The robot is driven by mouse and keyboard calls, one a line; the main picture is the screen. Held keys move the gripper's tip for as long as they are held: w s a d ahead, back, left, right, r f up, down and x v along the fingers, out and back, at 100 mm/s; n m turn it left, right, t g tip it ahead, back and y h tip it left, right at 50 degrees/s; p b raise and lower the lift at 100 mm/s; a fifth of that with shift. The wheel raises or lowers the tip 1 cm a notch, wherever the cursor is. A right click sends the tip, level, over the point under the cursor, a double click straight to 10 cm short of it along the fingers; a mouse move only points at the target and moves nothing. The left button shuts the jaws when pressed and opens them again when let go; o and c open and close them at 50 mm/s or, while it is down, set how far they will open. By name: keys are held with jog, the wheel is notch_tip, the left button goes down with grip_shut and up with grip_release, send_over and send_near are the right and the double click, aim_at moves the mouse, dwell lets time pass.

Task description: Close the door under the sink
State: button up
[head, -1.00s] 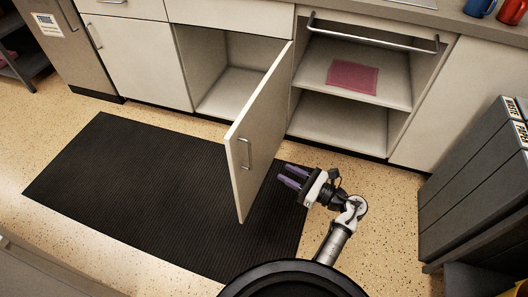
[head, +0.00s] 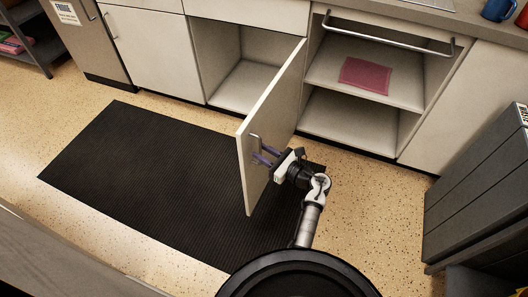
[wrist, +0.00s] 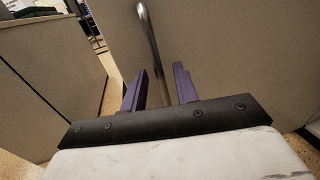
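A cream cabinet door (head: 272,125) stands wide open, swung out from the front of the cabinets over the dark mat. The cabinet opening (head: 240,85) to its left looks empty. The door's metal bar handle (head: 253,146) is near its free edge; it also shows in the wrist view (wrist: 150,42). My gripper (head: 263,155) is at the handle, on the right-hand side of the door. Its purple fingers (wrist: 160,85) are apart, and in the wrist view the bar runs down between them. I cannot tell whether they touch it. The sink itself is not clearly in view.
An open shelf bay (head: 350,125) with a rail and a red cloth (head: 365,74) is right of the door. A black mat (head: 150,185) covers the floor at left. Grey bins (head: 480,185) stand at right. A fridge (head: 88,40) is at far left.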

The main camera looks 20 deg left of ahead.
grip_shut()
dwell(0.4)
